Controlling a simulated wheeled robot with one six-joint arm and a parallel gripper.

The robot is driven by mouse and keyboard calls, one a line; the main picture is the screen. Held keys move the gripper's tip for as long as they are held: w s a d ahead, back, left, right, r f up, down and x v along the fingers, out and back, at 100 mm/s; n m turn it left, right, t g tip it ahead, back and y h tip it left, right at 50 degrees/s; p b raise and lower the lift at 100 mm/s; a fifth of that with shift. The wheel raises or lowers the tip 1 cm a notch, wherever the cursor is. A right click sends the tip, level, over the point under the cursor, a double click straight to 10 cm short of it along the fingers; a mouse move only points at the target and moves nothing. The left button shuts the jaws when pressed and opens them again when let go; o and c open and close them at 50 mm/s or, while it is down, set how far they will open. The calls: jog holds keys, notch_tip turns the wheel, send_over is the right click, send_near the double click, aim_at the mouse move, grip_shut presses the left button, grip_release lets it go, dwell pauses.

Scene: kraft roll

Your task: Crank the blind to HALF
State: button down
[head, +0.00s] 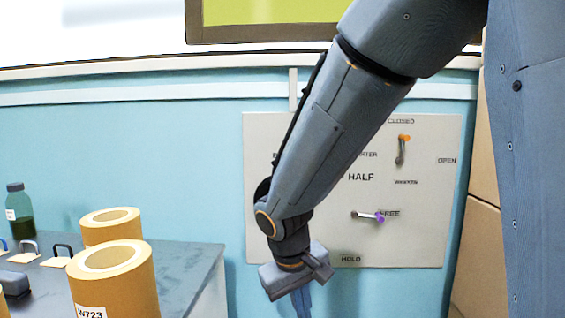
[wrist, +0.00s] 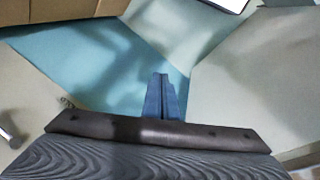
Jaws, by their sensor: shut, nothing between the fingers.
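My arm hides the panel's left part. The blind itself cannot be made out for certain.
A dark-topped table stands at left with kraft rolls (head: 113,285) and (head: 110,226) a second roll, plus a green bottle (head: 19,213). Cardboard boxes (head: 480,240) stand at right. A framed yellow-green board (head: 265,12) shows above the ledge.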

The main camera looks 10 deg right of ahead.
jog(key=w+a+r+t+h, duration=0.3)
jog(key=w+r, duration=0.3)
jog(key=r, duration=0.3)
jog(key=w+a+r+t+h, duration=0.25)
jog(key=w+r, duration=0.25)
jog(key=r, duration=0.4)
jog(key=w+a+r+t+h, duration=0.2)
jog(key=w+a+r+h, duration=0.15)
jog(key=w+r, duration=0.4)
jog(key=w+d+f+p, duration=0.1)
jog(key=w+d+p, duration=0.1)
jog(key=d, duration=0.3)
jog(key=w+d+f+y+p, duration=0.1)
jog(key=w+d+f+p, duration=0.1)
jog(key=d, duration=0.3)
jog(key=shift+f+p, duration=0.3)
jog(key=shift+p, duration=0.05)
jog(key=shift+a+b, duration=0.1)
jog(key=shift+b, duration=0.4)
